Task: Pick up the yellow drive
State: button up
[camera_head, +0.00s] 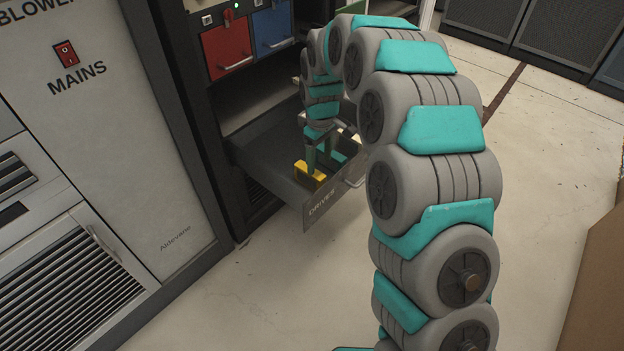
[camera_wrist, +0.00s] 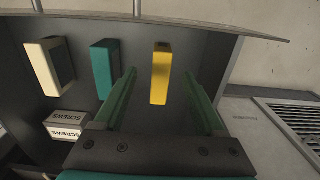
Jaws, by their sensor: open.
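The yellow drive (camera_wrist: 161,76) is a small upright block inside an open drawer, near its front panel. In the head view the yellow drive (camera_head: 309,172) shows partly behind my gripper (camera_head: 318,160). In the wrist view my gripper (camera_wrist: 162,92) is open, with one green finger on each side of the yellow drive. The drive lies in line with the gap, towards the fingertips. I cannot tell whether a finger touches it. The drawer (camera_head: 270,170), labelled DRIVES, is pulled out of the rack.
A teal drive (camera_wrist: 104,70), a cream drive (camera_wrist: 48,66) and a box marked SCREWS (camera_wrist: 66,126) share the drawer, left of my gripper in the wrist view. A red bin (camera_head: 228,48) and a blue bin (camera_head: 272,30) sit above. Open floor (camera_head: 300,290) lies in front.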

aim_at(316, 174)
jog(key=f, duration=0.5)
jog(key=a+f+p, duration=0.1)
jog(key=f, duration=0.1)
jog(key=shift+w+f, duration=0.15)
jog(key=shift+f, duration=0.05)
grip_shut()
dwell(0.4)
